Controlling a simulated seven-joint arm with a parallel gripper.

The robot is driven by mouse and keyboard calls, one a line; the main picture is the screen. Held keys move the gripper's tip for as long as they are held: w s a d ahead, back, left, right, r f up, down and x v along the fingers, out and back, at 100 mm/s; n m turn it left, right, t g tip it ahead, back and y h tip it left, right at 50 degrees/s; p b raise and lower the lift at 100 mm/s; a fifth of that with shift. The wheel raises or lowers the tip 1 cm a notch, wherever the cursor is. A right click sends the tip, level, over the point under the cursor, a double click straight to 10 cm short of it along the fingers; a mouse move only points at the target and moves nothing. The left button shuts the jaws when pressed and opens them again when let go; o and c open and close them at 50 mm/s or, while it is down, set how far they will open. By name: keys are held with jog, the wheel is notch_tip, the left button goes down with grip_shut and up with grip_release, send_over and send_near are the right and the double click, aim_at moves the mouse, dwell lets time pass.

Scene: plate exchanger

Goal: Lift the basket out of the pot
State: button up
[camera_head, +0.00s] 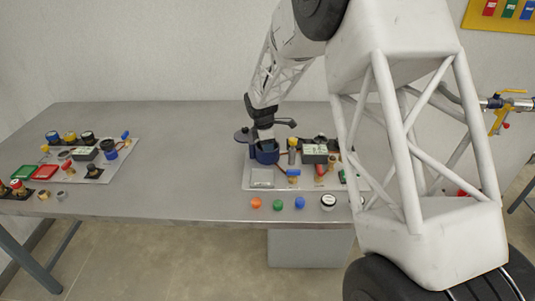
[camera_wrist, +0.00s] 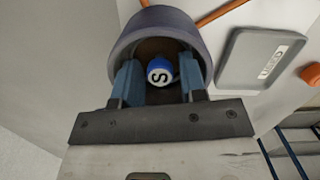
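The dark blue pot (camera_head: 266,155) stands at the left part of the right-hand panel, under my gripper (camera_head: 265,141). In the wrist view the pot (camera_wrist: 145,22) is seen from above, and my gripper (camera_wrist: 158,75) reaches into its mouth. A round blue knob marked "S" (camera_wrist: 159,71) is between the two fingers, with a visible gap on each side. The fingers are apart and do not seem to touch it. The basket's body cannot be made out in the dark inside of the pot. I cannot tell whether the knob belongs to the basket.
A grey labelled tray (camera_head: 262,178) is in front of the pot; it shows in the wrist view (camera_wrist: 235,58). Orange (camera_head: 256,203), green (camera_head: 278,205) and blue (camera_head: 300,203) buttons line the table's front edge. Valves and boxes crowd the panel to the right. Bare table lies to the left.

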jog(key=c, duration=0.7)
jog(key=shift+r, duration=0.1)
grip_shut()
notch_tip(320, 180, up, 10)
dwell(0.5)
